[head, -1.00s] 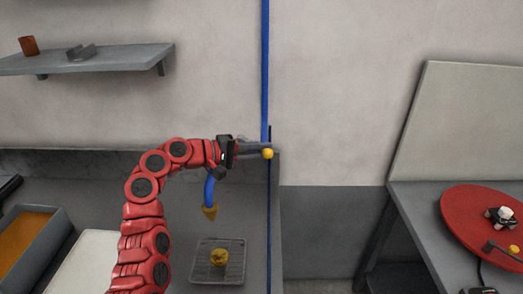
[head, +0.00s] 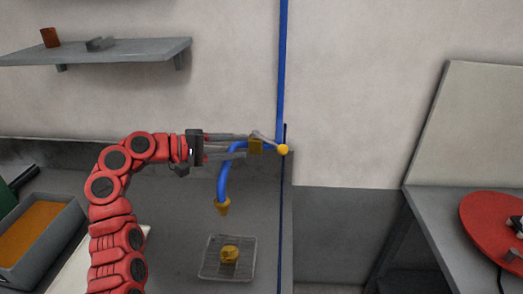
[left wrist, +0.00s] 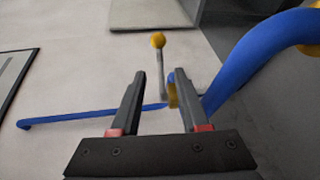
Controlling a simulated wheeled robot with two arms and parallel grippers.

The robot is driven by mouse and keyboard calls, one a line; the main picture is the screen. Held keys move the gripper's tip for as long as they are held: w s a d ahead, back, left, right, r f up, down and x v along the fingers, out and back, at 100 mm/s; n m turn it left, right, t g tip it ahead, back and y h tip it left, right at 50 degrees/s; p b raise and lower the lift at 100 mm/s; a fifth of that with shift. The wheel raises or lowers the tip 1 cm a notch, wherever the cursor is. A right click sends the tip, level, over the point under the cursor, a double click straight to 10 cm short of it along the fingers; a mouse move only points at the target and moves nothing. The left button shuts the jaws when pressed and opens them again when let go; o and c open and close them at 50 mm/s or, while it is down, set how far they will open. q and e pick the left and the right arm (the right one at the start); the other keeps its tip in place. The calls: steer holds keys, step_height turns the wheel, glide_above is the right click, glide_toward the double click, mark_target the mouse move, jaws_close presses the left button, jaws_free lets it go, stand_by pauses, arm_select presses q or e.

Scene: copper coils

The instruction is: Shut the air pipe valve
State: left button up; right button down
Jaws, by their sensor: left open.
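The air pipe (head: 283,70) is a blue vertical pipe on the wall. At its lower end is a brass-coloured valve (head: 256,145) with a thin grey lever ending in a yellow ball knob (head: 283,150). A blue hose (head: 224,178) curves down from the valve to a brass nozzle (head: 223,207). My left gripper (head: 248,145) is open, its fingers pointing right at the valve. In the left wrist view the knob (left wrist: 158,40) stands beyond the fingertips, and the lever rod runs down between the open fingers (left wrist: 160,78). Contact cannot be told. My right gripper is not in view.
A wire tray (head: 208,270) with a yellow lump (head: 229,254) lies below the nozzle. A grey bin (head: 62,238) with orange contents stands at the left. A shelf (head: 110,52) hangs upper left. A table with a red disc (head: 490,225) is at the right.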

arm_select(q)
steer(key=v, duration=0.6)
steer(key=shift+a+b, duration=0.3)
steer(key=shift+b, duration=0.05)
steer(key=shift+s+r, duration=0.15)
